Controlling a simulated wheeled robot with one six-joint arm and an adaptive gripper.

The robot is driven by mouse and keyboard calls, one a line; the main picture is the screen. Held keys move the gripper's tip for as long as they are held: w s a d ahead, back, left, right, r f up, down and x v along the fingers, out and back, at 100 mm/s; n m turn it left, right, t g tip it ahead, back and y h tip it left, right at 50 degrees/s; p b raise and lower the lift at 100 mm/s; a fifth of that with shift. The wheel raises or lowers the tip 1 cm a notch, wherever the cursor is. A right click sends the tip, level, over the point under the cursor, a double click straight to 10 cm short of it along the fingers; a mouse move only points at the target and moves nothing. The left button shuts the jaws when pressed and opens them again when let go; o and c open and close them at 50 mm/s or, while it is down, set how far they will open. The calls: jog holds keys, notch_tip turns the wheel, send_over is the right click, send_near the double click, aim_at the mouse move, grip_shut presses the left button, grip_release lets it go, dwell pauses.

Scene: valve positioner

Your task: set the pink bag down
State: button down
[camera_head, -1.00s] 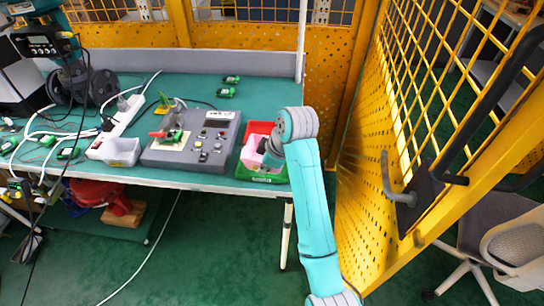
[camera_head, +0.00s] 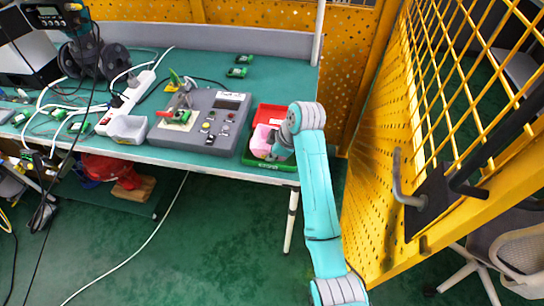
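The pink bag (camera_head: 262,141) shows in the head camera view inside a red and green bin (camera_head: 272,112) at the right end of the green bench. My gripper (camera_head: 271,153) is at the bin, at the right side of the bag, and its wrist is partly in front of it. The fingers are small and mostly hidden, so I cannot tell whether they are open or closed on the bag. I cannot tell whether the bag rests on the bin floor.
A grey control box (camera_head: 207,122) stands left of the bin. Small green parts (camera_head: 237,72) lie at the back. A yellow mesh gate (camera_head: 400,160) stands close to my arm's right.

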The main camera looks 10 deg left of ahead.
jog(key=shift+f, duration=0.5)
jog(key=shift+f, duration=0.1)
jog(key=c, duration=1.3)
grip_release()
